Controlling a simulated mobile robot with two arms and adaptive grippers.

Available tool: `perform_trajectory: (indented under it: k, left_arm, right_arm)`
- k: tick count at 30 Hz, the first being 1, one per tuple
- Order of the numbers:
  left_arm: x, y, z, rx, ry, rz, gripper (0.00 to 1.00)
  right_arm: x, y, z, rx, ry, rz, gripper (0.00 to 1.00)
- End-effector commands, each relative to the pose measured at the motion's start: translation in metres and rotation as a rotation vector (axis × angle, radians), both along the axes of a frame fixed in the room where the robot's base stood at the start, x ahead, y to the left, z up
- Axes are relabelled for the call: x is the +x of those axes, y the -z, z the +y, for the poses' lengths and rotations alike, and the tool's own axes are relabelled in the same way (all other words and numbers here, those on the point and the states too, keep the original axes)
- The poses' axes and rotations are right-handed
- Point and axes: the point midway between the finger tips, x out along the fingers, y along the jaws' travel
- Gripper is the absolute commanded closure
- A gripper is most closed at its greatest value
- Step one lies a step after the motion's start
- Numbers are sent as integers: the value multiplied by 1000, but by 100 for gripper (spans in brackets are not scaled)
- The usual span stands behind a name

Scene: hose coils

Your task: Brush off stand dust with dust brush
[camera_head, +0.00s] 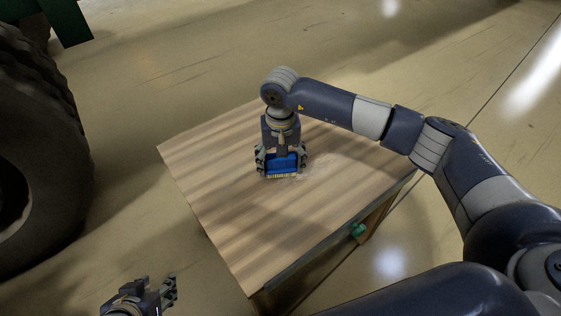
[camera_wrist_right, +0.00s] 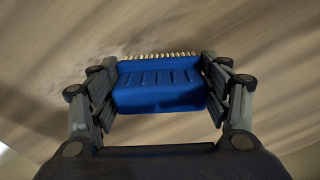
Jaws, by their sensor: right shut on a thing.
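The dust brush (camera_head: 284,164) is blue with a row of pale bristles, and it also shows in the right wrist view (camera_wrist_right: 160,86). My right gripper (camera_head: 281,160) is shut on it, with a finger at each end. The bristles point down at the top of the wooden stand (camera_head: 225,190) and appear at or very near its surface. A faint greyish dust patch (camera_head: 318,167) lies on the stand top just right of the brush. Dark specks also show near the bristles in the right wrist view. My left gripper (camera_head: 160,293) is open and empty, low at the left, away from the stand.
A large black tire (camera_head: 40,160) stands on the floor at the left. A green thing (camera_head: 357,230) sits at the stand's front right side. My right arm reaches over the stand's right part. The left part of the stand top is clear.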

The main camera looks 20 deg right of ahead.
Motion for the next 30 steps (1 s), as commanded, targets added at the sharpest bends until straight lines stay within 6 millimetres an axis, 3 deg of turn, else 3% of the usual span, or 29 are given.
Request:
perform_trajectory:
  k: [30]
  left_arm:
    - [9, -4, -3, -9, 3, -41, 60]
  right_arm:
    - [0, 2, 0, 0, 0, -1, 49]
